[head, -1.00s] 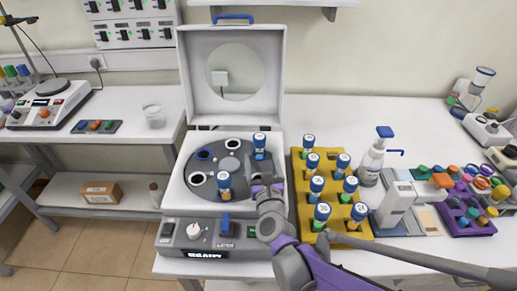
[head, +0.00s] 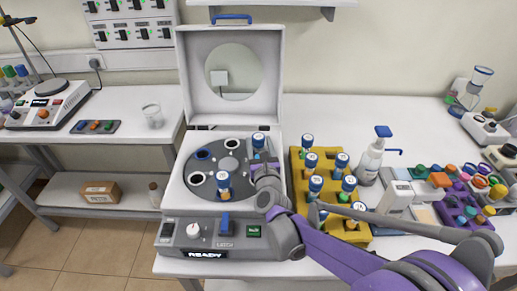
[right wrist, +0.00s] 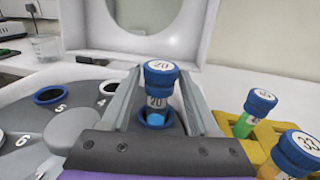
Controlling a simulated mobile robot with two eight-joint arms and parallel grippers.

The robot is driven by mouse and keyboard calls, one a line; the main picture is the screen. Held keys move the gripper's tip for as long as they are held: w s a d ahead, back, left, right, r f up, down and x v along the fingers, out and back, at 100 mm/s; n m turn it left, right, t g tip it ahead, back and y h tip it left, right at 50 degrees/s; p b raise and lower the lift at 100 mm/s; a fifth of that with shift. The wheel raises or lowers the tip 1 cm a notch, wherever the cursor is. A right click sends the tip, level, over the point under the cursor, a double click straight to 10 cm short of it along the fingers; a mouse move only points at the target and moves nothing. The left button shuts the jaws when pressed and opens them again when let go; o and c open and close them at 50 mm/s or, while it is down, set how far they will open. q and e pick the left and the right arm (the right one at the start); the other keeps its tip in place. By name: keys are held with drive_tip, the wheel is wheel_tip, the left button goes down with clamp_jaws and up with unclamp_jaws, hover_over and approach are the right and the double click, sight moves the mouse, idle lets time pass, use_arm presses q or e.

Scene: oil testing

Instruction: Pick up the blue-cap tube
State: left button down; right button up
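A blue-cap tube labelled 20 (right wrist: 158,88) stands upright in a blue-ringed slot of the centrifuge rotor (right wrist: 60,113). In the head view this tube (head: 258,141) is at the rotor's back right. My right gripper (right wrist: 157,98) is open, with one finger on each side of the tube and gaps between fingers and tube. In the head view the right gripper (head: 262,165) is low over the rotor's right side. Another blue-cap tube (head: 223,182) stands at the rotor's front. My left gripper is not in view.
The centrifuge lid (head: 232,65) stands open behind the rotor. A yellow rack (head: 297,172) with several blue-cap tubes stands close on the right, partly behind my right arm. A white pump bottle (head: 371,160) and a purple rack (head: 463,215) are further right.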

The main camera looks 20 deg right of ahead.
clamp_jaws()
